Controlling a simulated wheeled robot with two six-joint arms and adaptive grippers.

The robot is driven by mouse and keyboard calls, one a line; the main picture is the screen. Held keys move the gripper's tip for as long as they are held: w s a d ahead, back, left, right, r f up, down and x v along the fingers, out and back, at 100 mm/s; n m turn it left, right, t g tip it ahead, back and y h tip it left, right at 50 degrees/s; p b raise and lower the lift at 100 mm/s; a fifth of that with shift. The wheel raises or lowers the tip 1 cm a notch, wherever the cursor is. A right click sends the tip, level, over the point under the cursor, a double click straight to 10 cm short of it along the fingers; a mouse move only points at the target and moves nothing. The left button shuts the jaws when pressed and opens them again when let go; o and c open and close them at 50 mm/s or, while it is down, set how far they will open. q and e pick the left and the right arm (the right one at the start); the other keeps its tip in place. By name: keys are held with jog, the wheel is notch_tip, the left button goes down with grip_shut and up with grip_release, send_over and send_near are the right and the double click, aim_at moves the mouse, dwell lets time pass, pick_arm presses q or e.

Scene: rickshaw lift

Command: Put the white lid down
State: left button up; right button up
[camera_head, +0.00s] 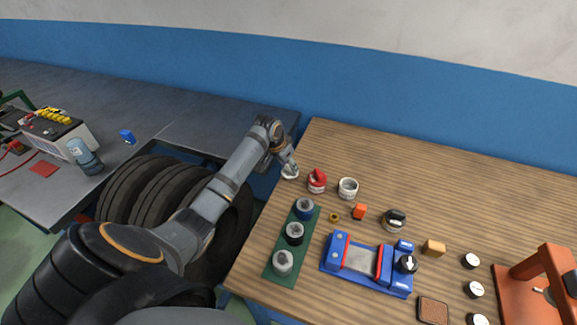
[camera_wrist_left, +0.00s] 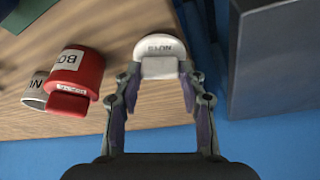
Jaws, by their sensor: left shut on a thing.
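My left gripper (camera_head: 290,167) is shut on the white lid (camera_head: 290,174) at the left edge of the wooden table. In the left wrist view the lid (camera_wrist_left: 160,45) shows a "NUTS" label, and its grip block sits between the fingertips (camera_wrist_left: 160,70). I cannot tell whether the lid touches the table top. A white can (camera_head: 348,188) stands to the right and looks open at the top. It shows partly in the left wrist view (camera_wrist_left: 35,92). My right gripper is not in view.
A red-lidded can (camera_head: 317,181) stands close beside the lid, to its right. A green strip (camera_head: 276,261) with several jars lies nearer. A blue fixture (camera_head: 340,265), small blocks and an orange press (camera_head: 540,275) are further right. The table's back (camera_head: 430,165) is clear.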

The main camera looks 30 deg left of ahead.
pick_arm(q)
jog(key=shift+f, duration=0.55)
jog(key=shift+f, duration=0.1)
jog(key=o, duration=0.9)
jog(key=shift+o, duration=0.2)
jog(key=v, duration=1.2)
